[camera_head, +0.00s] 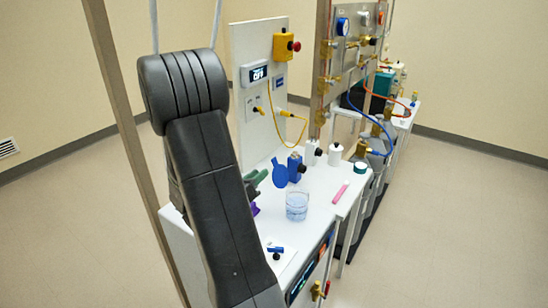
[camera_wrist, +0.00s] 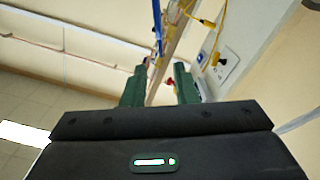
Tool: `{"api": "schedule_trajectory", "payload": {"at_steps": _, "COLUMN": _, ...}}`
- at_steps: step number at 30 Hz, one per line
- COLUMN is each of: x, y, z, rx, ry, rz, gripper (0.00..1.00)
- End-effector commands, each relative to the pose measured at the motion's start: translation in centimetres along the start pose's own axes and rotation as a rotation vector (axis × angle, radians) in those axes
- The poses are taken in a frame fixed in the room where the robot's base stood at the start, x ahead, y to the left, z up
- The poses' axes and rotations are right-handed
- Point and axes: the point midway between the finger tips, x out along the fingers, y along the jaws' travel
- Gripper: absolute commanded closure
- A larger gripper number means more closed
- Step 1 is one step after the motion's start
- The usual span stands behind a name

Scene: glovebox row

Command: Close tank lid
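No tank is clearly recognisable in either view. In the head view a flat blue rounded piece (camera_head: 280,173), which may be a lid, stands up on the white worktop (camera_head: 318,212). A blue block with a black knob (camera_head: 295,167) is right beside it. My gripper's green fingers (camera_head: 256,179) show just left of the blue piece, partly hidden by my dark arm. In the wrist view my gripper (camera_wrist: 160,69) is open, with a gap between the green fingers and nothing held. Whether the fingers touch anything on the worktop cannot be told.
A clear glass with bluish contents (camera_head: 297,206) stands near the front edge, with a pink tube (camera_head: 341,192) to its right. White bottles (camera_head: 335,155) stand behind. A panel with a yellow box and red button (camera_head: 286,46) rises at the back. Yellow cable (camera_head: 294,116) hangs there.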

Motion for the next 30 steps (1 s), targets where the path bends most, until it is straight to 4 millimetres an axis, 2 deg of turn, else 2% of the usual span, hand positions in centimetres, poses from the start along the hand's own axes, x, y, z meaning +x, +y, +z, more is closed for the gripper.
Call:
{"api": "schedule_trajectory", "payload": {"at_steps": 9, "x": 6.8, "y": 0.2, "z": -0.1, "rx": 0.0, "ry": -0.003, "rz": 0.003, "gripper": 0.74}}
{"api": "schedule_trajectory", "payload": {"at_steps": 15, "x": 9.9, "y": 0.1, "z": -0.1, "rx": 0.0, "ry": -0.002, "rz": 0.001, "gripper": 0.74}}
{"api": "schedule_trajectory", "payload": {"at_steps": 21, "x": 11.2, "y": 0.0, "z": 0.0, "rx": 0.001, "ry": -0.001, "rz": -0.001, "gripper": 0.74}}
{"api": "schedule_trajectory", "payload": {"at_steps": 29, "x": 11.3, "y": 0.0, "z": 0.0, "rx": 0.001, "ry": -0.001, "rz": -0.001, "gripper": 0.74}}
{"api": "schedule_trajectory", "payload": {"at_steps": 30, "x": 11.3, "y": 0.0, "z": 0.0, "rx": 0.001, "ry": -0.001, "rz": -0.001, "gripper": 0.78}}
